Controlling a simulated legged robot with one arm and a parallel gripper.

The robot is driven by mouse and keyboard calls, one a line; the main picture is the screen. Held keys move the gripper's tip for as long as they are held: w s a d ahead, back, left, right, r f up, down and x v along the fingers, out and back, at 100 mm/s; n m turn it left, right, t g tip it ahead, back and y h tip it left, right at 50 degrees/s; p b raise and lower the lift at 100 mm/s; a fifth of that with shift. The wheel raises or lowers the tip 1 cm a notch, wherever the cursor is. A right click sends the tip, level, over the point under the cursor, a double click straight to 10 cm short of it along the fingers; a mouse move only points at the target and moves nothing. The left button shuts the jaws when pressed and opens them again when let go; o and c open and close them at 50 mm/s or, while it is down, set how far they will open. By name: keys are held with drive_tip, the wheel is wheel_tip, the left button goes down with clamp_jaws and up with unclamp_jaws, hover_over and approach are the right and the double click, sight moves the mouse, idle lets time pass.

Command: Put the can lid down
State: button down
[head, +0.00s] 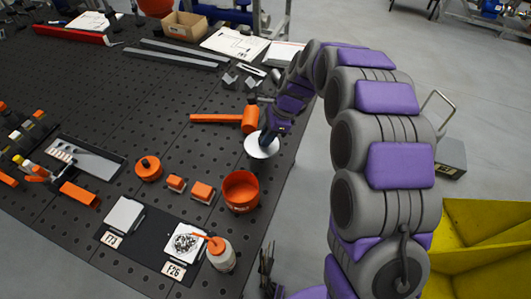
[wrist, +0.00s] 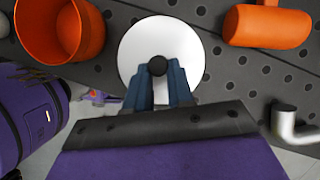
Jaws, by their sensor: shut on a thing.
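The can lid (head: 262,145) is a white disc with a dark knob at its centre. In the wrist view the lid (wrist: 160,42) lies face-on below my gripper (wrist: 159,72), whose blue fingers are shut on the knob. In the head view my gripper (head: 271,133) is at the right part of the dark perforated table (head: 150,95), and the lid is near the table's right edge. I cannot tell whether the lid touches the tabletop. An open orange can (head: 240,190) stands nearer the camera; it also shows at the upper left of the wrist view (wrist: 62,28).
An orange hammer (head: 230,119) lies just behind the lid. Orange blocks (head: 202,192), a round orange piece (head: 148,168) and a bottle (head: 221,254) stand nearby. The table's right edge is close. Bare table lies left of the lid.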

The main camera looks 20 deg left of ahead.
sight(274, 143)
drive_tip(key=shift+d+f, duration=0.15)
drive_tip(key=shift+f, duration=0.7)
drive_tip(key=shift+d+f, duration=0.2)
drive_tip(key=shift+d, duration=0.1)
drive_tip(key=f+b, duration=0.1)
drive_tip(key=f, duration=0.1)
drive_tip(key=d+f, duration=0.1)
drive_tip(key=f, duration=0.1)
drive_tip(key=shift+f+b, duration=0.2)
drive_tip(key=shift+b, duration=0.2)
drive_tip(key=shift+a+f, duration=0.15)
drive_tip(key=shift+a, duration=0.3)
drive_tip(key=c, duration=1.3)
unclamp_jaws()
drive_tip(key=shift+a, duration=0.2)
drive_tip(key=o, duration=0.3)
drive_tip(key=shift+d, duration=0.6)
drive_tip(key=shift+w+r, duration=0.15)
drive_tip(key=shift+r, duration=0.55)
drive_tip(key=p+v, duration=0.3)
drive_tip(key=v, duration=0.7)
drive_tip(key=shift+r, duration=0.25)
